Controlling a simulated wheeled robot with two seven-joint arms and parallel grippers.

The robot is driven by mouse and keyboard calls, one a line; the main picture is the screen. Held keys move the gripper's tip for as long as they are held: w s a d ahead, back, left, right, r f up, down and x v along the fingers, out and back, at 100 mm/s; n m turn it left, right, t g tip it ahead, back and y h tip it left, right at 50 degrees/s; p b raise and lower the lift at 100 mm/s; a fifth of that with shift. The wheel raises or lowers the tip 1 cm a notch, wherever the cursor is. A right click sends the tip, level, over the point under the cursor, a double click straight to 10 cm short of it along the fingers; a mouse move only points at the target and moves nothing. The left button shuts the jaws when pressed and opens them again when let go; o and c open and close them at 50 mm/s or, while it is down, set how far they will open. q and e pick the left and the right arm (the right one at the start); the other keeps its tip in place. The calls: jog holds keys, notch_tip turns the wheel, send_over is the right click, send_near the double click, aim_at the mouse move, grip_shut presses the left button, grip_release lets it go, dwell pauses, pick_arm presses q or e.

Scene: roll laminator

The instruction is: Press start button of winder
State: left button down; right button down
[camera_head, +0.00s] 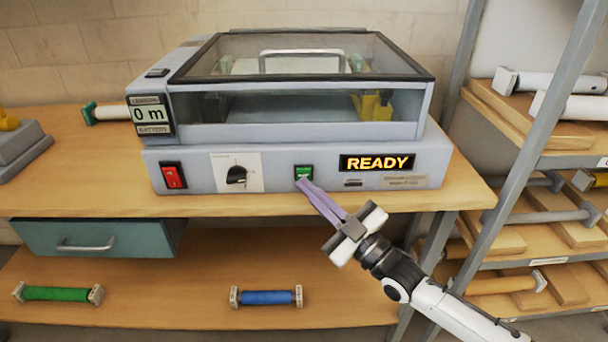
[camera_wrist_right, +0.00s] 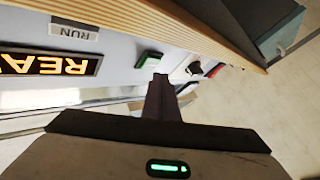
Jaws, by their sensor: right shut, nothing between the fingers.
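The winder (camera_head: 295,165) is a grey machine with a clear lid on the wooden bench, and its display (camera_head: 377,163) reads READY. The green start button (camera_head: 304,172) is on its front panel, left of the display. My right gripper (camera_head: 304,184) is shut and empty, its fingertips just below the green button in the head view. In the right wrist view the green button (camera_wrist_right: 149,60) shows just beyond the fingertips (camera_wrist_right: 160,78). I cannot tell whether they touch it. My left gripper is not in view.
A red switch (camera_head: 173,175) and a dial (camera_head: 236,175) sit further left on the panel. A teal drawer (camera_head: 95,238) hangs below the bench top. Green (camera_head: 57,293) and blue (camera_head: 267,297) rolls lie on the lower shelf. A metal rack (camera_head: 520,150) stands at the right.

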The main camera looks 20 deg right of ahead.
jog(key=shift+w, duration=0.1)
dwell(0.4)
jog(key=shift+w+d, duration=0.1)
jog(key=shift+w, duration=0.2)
jog(key=shift+w+d+b, duration=0.15)
jog(key=shift+w+b, duration=0.3)
jog(key=shift+b, duration=0.05)
dwell(0.5)
jog(key=shift+s, duration=0.1)
jog(key=shift+s+a+p, duration=0.25)
jog(key=shift+s+p, duration=0.4)
jog(key=shift+s, duration=0.1)
